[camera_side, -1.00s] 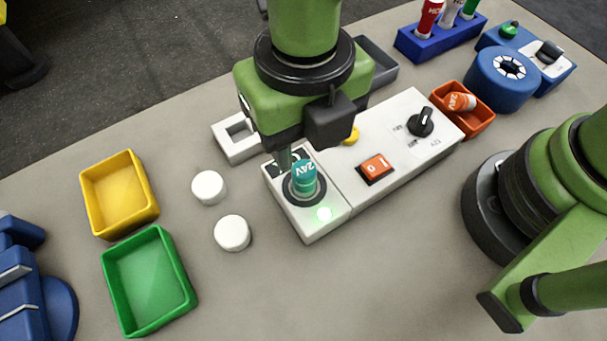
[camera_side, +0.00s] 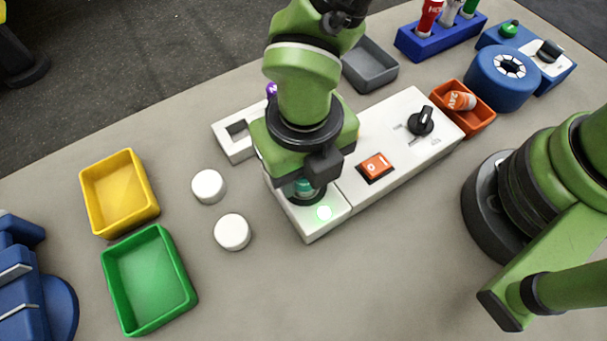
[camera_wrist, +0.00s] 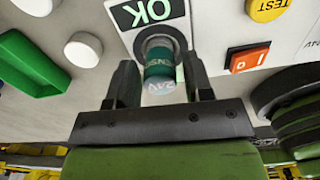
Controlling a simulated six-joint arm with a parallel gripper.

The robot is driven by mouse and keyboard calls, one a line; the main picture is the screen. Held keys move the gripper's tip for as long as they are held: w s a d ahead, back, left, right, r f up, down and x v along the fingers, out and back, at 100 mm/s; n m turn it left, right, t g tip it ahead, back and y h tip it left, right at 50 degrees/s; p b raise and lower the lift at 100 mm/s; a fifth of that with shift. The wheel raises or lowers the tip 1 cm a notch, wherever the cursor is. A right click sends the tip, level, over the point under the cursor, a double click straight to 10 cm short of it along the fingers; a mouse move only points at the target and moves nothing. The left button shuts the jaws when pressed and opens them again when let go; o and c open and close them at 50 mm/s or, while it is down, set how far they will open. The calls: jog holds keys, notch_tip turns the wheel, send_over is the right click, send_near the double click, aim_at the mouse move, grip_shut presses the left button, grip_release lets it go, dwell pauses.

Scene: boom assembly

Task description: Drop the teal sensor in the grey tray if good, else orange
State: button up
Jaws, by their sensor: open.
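The teal sensor (camera_wrist: 160,72) stands in the round socket of the white test station (camera_side: 314,218). In the side view only a sliver of the sensor (camera_side: 304,185) shows under my gripper. My gripper (camera_wrist: 160,95) is open, with one finger on each side of the sensor; I cannot tell whether they touch it. The grey tray (camera_side: 370,64) is empty at the back.
An orange rocker switch (camera_side: 376,167) and a black knob (camera_side: 421,121) are on the station. Yellow (camera_side: 119,194) and green (camera_side: 149,281) trays and two white round caps (camera_side: 208,187) stand left. A blue rack (camera_side: 440,37) stands at the back right.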

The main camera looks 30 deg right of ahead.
jog(key=shift+c, duration=0.5)
jog(key=c, duration=0.7)
jog(key=shift+r, duration=3.25)
